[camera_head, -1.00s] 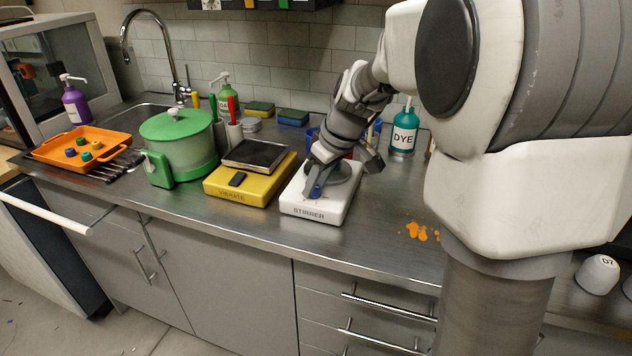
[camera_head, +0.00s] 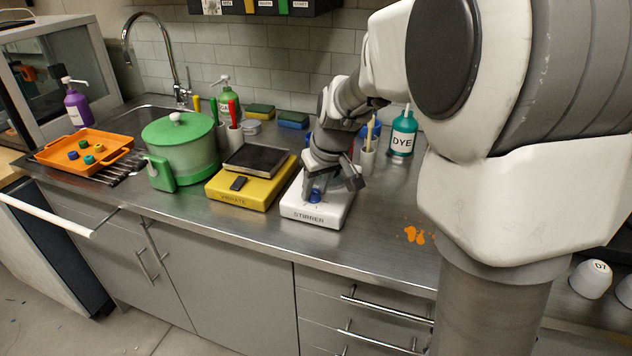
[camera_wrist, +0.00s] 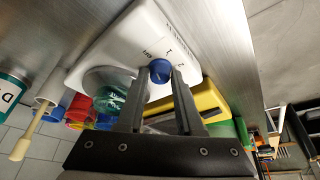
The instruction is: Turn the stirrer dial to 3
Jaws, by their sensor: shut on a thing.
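The stirrer (camera_head: 318,214) is a white box with its name on the front, standing on the steel counter. It also shows in the wrist view (camera_wrist: 133,42), with dark marks around its dial. The dial is a small blue knob (camera_wrist: 159,70) on top near the front edge; it shows in the head view as well (camera_head: 315,195). My gripper (camera_wrist: 161,76) has its two fingers on either side of the knob, shut on it. A round grey plate and a clear teal-tinted vessel (camera_wrist: 110,100) sit on the stirrer behind the dial. I cannot read which number the dial points to.
A yellow vibrate unit (camera_head: 243,193) stands close on the left, with a green pot (camera_head: 180,150) beyond it. A teal dye bottle (camera_head: 402,132) and a holder cup (camera_head: 367,160) stand behind right. Orange spill (camera_head: 414,235) lies on the otherwise clear counter at right.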

